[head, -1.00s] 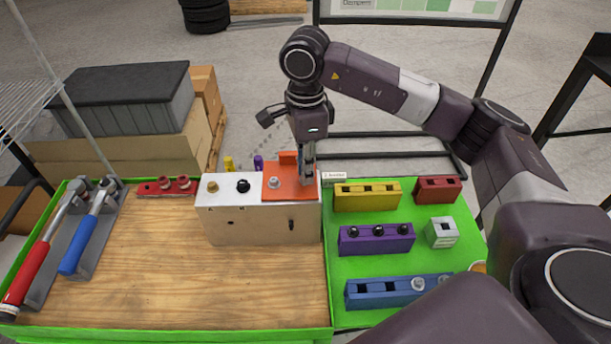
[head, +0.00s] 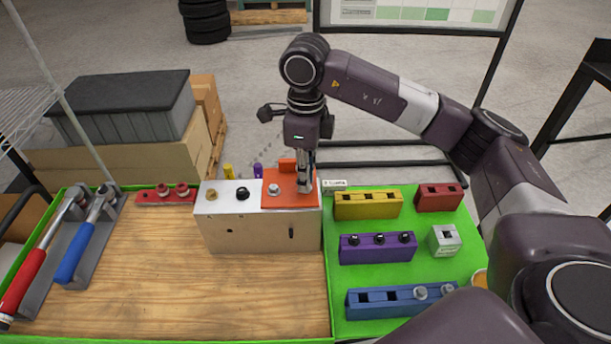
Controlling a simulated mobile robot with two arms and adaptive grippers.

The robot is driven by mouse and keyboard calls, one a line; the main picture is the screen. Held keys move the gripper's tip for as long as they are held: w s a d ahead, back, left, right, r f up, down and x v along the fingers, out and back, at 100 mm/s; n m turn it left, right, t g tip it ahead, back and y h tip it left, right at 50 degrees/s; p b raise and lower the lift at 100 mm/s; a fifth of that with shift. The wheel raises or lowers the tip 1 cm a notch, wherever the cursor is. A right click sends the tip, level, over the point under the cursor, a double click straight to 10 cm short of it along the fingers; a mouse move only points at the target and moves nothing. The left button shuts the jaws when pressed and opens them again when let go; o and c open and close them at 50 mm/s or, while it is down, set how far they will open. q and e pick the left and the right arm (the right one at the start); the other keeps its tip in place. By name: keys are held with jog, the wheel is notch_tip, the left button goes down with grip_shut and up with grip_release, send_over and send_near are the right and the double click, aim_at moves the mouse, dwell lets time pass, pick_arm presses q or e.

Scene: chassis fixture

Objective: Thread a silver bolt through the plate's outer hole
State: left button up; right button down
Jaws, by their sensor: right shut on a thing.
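The orange plate (head: 287,200) lies on the right part of the metal chassis block's (head: 260,237) top. One silver bolt (head: 274,189) stands in the plate's left part. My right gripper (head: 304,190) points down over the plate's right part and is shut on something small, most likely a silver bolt. The fingers hide that thing and the plate's outer hole, so I cannot tell whether it is in the hole. The blue holder (head: 380,301) at the right carries two silver bolts (head: 420,292) at its right end. Its left sockets are empty. My left gripper is not in view.
A brass bolt (head: 211,195) and a black bolt (head: 243,193) stand in the block's top. Yellow (head: 366,206), purple (head: 377,249) and red (head: 439,197) holders sit on the green mat. The wooden board's (head: 190,300) front is clear.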

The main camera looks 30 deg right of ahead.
jog(key=m, duration=0.4)
jog(key=f+m, duration=0.1)
jog(key=m, duration=0.1)
jog(key=shift+s+a, duration=0.1)
jog(key=shift+s, duration=0.1)
jog(key=shift+m, duration=0.7)
jog(key=m, duration=0.4)
jog(key=shift+p, duration=0.35)
jog(key=m, duration=0.5)
jog(key=shift+p, duration=0.4)
jog(key=m+p, duration=0.1)
jog(key=m, duration=0.4)
jog(key=shift+f+m, duration=0.15)
jog(key=shift+m, duration=0.25)
jog(key=c, duration=1.8)
grip_release()
jog(key=shift+w, duration=0.1)
